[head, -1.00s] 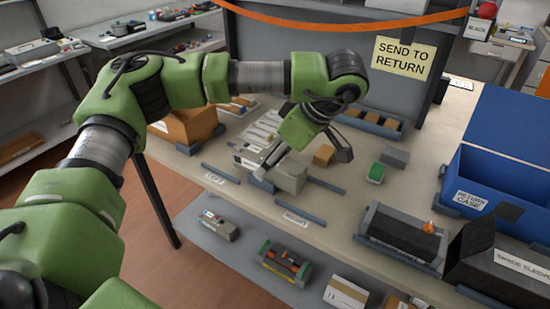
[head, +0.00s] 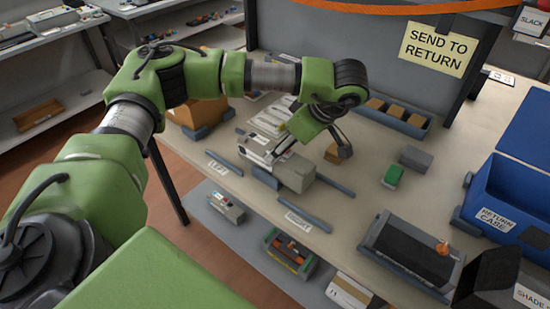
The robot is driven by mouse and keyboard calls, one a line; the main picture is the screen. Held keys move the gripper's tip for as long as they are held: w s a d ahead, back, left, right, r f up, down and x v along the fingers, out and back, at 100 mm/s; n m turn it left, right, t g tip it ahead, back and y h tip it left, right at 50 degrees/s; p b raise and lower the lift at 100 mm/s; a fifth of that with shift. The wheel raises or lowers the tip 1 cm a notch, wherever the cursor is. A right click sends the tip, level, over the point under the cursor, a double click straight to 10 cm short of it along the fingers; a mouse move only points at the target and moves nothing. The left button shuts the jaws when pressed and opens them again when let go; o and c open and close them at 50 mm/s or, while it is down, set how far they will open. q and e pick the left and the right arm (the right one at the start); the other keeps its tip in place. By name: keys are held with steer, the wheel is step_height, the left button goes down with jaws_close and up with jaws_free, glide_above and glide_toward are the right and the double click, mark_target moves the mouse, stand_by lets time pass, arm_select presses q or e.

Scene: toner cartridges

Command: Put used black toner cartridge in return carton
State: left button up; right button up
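My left gripper (head: 310,151) hangs over the workbench with its fingers spread apart. One finger is at a grey box-shaped cartridge (head: 294,173) lying between dark rails; I cannot tell whether it touches. The other finger is near a small brown block (head: 339,152). A black cartridge-like unit (head: 405,236) with an orange knob sits in a grey cradle at the front right; I cannot tell which unit is the used black toner. A brown open carton (head: 198,106) stands behind my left arm, partly hidden. My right gripper is not in view.
A blue case (head: 500,222) labelled "RETURN CASE" stands at the right. A "SEND TO RETURN" sign (head: 438,49) hangs on the back panel. A green-topped block (head: 392,176) and a grey block (head: 415,159) lie mid-bench. A lower shelf (head: 249,238) holds more cartridges.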

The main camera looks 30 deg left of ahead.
arm_select(q)
steer(key=shift+a+f, duration=0.3)
steer(key=shift+f, duration=0.15)
steer(key=p+x, duration=0.1)
steer(key=x, duration=0.3)
steer(key=shift+s+a+f, duration=0.1)
steer(key=shift+a+f, duration=0.1)
steer(key=shift+a, duration=0.15)
steer(key=c, duration=1.5)
steer(key=shift+c, duration=0.7)
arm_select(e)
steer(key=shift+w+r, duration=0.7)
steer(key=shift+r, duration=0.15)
arm_select(q)
steer(key=shift+r, duration=0.15)
